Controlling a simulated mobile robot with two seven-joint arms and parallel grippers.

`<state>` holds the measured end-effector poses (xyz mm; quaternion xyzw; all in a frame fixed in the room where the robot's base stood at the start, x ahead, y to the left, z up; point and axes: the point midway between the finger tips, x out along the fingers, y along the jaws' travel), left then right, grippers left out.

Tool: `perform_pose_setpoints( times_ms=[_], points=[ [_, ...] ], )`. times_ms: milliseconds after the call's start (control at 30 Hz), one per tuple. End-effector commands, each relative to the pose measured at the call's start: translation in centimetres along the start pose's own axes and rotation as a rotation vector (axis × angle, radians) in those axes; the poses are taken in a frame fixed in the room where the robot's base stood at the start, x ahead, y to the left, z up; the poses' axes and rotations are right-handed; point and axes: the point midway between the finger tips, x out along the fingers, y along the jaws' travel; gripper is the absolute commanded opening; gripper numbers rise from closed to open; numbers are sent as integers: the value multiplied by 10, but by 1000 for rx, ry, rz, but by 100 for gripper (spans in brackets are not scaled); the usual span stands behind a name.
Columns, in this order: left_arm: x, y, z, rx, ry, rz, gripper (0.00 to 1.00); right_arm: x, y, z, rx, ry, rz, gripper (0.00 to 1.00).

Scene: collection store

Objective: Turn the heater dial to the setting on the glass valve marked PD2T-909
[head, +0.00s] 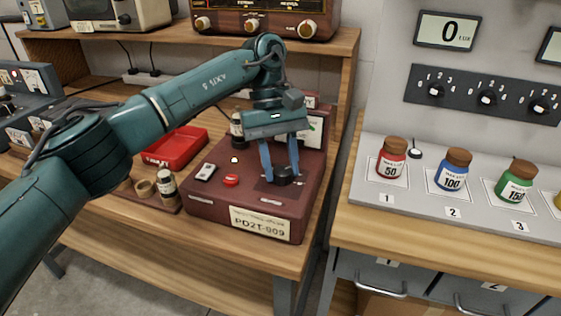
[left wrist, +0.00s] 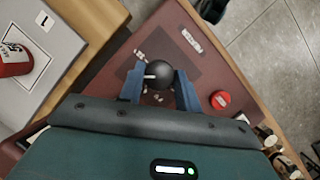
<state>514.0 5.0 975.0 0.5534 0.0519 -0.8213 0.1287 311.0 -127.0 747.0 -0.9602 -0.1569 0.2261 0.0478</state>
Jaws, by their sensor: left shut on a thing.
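The dark red heater box (head: 205,209) stands on the wooden bench with a front label (head: 262,223) that reads PD2T-909. Its round black dial (head: 283,176) sits on the top near the front right. My left gripper (head: 281,181) points down with its blue fingers shut on the dial. In the left wrist view the dial (left wrist: 160,73) shows between the fingers, with a white pointer mark toward the left of the picture. The scale marks around it are too small to read. A dark glass valve (head: 237,126) stands at the back of the box. My right gripper is not in view.
A red button (head: 231,180) sits on the box top. Numbered jars (head: 391,160) stand on a grey panel at the right.

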Motion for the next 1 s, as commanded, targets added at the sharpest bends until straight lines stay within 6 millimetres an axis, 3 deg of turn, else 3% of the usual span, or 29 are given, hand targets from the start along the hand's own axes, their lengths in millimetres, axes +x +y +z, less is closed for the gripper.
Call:
perform_pose_setpoints(
  times_ms=[67, 100, 200, 567, 1000],
  points=[
    [-1, 0, 0, 0, 4, 3, 11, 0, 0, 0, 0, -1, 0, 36],
    [-1, 0, 0, 0, 4, 3, 34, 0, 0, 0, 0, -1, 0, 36],
    [-1, 0, 0, 0, 3, 3, 42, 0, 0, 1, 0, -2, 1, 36],
    [-9, 0, 0, -3, 3, 2, 43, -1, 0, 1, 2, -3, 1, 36],
    [-96, 1, 3, -4, 2, 2, 43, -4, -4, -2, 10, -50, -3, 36]
  ],
)
